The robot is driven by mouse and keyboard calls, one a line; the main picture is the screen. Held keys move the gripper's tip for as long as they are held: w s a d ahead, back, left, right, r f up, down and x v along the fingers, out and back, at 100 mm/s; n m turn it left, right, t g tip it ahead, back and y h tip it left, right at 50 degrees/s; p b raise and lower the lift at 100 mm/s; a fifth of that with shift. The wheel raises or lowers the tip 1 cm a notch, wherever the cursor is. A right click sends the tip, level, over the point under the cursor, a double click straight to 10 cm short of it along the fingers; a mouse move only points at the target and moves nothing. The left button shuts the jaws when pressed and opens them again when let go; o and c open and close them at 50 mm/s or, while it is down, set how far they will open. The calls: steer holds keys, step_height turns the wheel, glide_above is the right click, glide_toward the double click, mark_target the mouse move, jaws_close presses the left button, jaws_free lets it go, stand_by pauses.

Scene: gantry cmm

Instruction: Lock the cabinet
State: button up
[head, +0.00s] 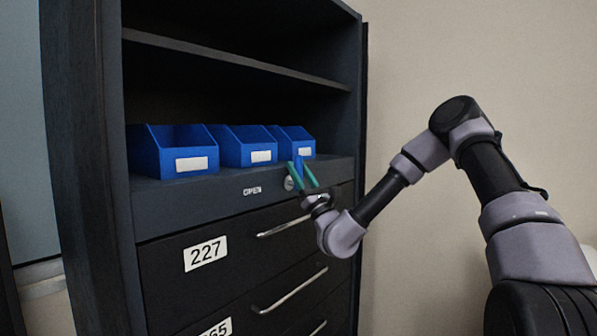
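The dark cabinet (190,215) stands at the left, with an open shelf above and drawers below. A round silvery lock (289,183) sits on the strip above the top drawer, right of a white "OPEN" label (252,190). My gripper (299,170) is at this lock, its two green fingers pointing up and visibly apart. A small blue piece (298,167) shows between the fingertips, perhaps a key head. I cannot tell whether the fingers touch it. A second pale label (322,195) right of the lock is mostly hidden by my gripper.
Blue bins (173,155) with white labels stand on the shelf just above the lock strip. The top drawer (225,250), marked 227, has a metal handle (284,227) below my gripper.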

steer(key=v, duration=1)
steer(key=shift+s+d+f, duration=0.2)
steer(key=shift+f, duration=0.1)
steer(key=s+a+r+n+g+y, duration=0.2)
steer(key=s+a+n+g, duration=0.1)
steer(key=s+n+g, duration=0.8)
steer(key=s+a+r+n+g+y, duration=0.1)
steer(key=s+a+r+n+g, duration=0.15)
steer(key=s+n+g, duration=0.9)
steer(key=s+d+f+n+g+h, duration=0.2)
steer(key=d+f+n+g+h, duration=0.25)
steer(key=h, duration=0.35)
steer(key=d+r+m+t+h, duration=0.1)
steer(key=d+r+t+h, duration=0.3)
steer(key=d, duration=0.6)
steer(key=d+r+m+t+h, duration=0.1)
steer(key=d+r+t+h, duration=0.4)
steer(key=d+t, duration=0.4)
steer(key=shift+d+r+h, duration=0.3)
steer(key=shift+d+r, duration=0.15)
steer(key=shift+d, duration=0.3)
